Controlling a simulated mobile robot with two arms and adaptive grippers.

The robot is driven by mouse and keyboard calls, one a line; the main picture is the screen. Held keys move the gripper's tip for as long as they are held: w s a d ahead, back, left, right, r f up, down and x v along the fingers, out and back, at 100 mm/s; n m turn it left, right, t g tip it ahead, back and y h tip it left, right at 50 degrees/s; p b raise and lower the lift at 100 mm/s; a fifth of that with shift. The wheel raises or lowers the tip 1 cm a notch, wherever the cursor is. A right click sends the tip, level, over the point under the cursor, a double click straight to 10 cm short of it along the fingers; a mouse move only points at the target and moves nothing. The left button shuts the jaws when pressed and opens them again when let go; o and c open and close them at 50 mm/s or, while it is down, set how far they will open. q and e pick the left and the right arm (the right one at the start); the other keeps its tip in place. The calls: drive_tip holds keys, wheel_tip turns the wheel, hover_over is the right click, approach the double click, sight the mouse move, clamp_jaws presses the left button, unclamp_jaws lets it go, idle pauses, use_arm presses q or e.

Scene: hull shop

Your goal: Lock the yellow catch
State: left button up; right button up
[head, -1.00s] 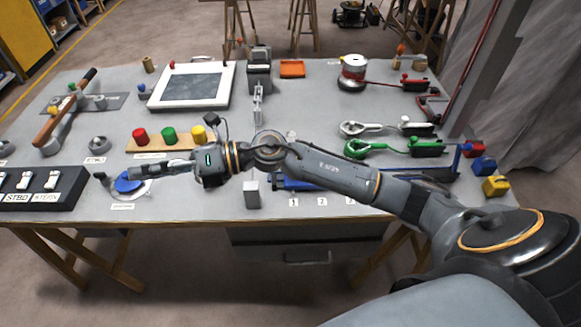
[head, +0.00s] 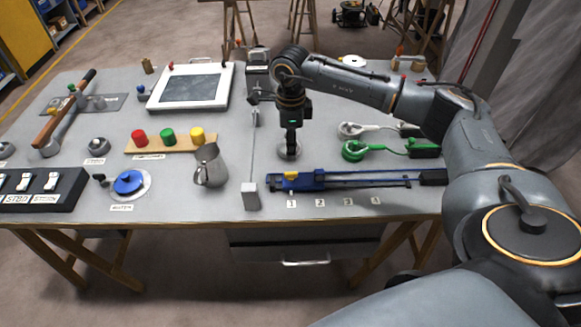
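A small yellow piece (head: 291,176) sits at the left end of a blue slide bar (head: 340,180), above the label 1. Whether it is the catch, and whether it is locked, I cannot tell. My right gripper (head: 291,152) points down, behind the blue bar and apart from the yellow piece. Its fingertips are over a round grey metal disc (head: 284,155); whether they touch it is unclear. The fingers look close together, but their opening is too small to judge. My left gripper is not in view.
A metal jug (head: 210,168) and an upright grey post (head: 250,197) stand left of the bar. Red, green and yellow (head: 197,134) buttons sit on a wooden board. A green-handled tool (head: 355,151) lies behind the bar.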

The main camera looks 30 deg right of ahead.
sight(291, 173)
wheel_tip(291, 173, down, 10)
drive_tip(key=shift+r+p, duration=0.2)
drive_tip(key=shift+p, duration=0.65)
drive_tip(key=shift+c, duration=0.4)
clamp_jaws()
